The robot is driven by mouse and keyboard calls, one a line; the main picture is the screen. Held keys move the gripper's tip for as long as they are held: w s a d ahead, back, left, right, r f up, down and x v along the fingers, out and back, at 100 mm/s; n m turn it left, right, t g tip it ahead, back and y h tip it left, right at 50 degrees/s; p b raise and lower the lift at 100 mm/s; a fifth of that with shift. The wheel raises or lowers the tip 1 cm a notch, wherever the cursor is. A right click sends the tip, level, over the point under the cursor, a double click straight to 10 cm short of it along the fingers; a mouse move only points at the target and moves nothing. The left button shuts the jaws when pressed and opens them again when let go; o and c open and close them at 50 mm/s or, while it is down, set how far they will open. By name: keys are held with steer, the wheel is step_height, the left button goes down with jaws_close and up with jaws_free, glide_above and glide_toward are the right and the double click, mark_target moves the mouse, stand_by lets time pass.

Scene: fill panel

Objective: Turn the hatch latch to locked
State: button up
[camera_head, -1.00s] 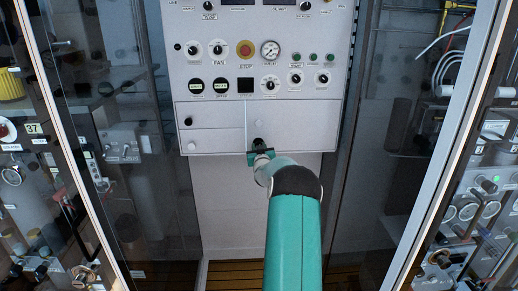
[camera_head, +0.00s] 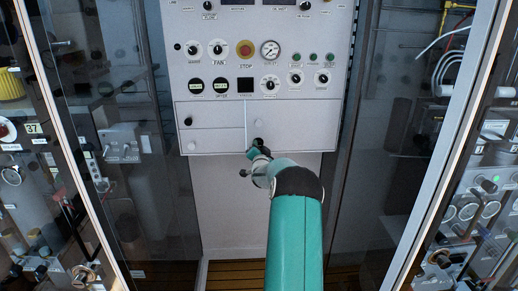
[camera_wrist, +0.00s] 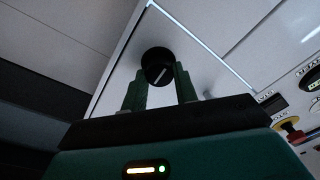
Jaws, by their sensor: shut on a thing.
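The hatch latch is a round black knob with a white pointer line, seen in the wrist view (camera_wrist: 158,62) and small in the head view (camera_head: 258,141). It sits near the lower left corner of the pale hatch door (camera_head: 305,125). My gripper (camera_wrist: 160,76) has its two green fingers on either side of the knob, shut on it. In the wrist view the pointer line runs diagonally, from lower left to upper right. In the head view my gripper (camera_head: 257,150) partly hides the latch. The locked mark cannot be made out.
Above the hatch, the panel carries a red stop button (camera_head: 245,48), a gauge (camera_head: 270,50) and several knobs. Another black knob (camera_head: 188,121) is on the left door. Glass-fronted cabinets flank the panel on both sides.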

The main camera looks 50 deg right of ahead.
steer(key=shift+m, duration=0.5)
steer(key=o, duration=1)
steer(key=shift+s+a, duration=0.1)
steer(key=v, duration=1.3)
steer(key=shift+s+a, duration=0.15)
steer(key=shift+a, duration=0.15)
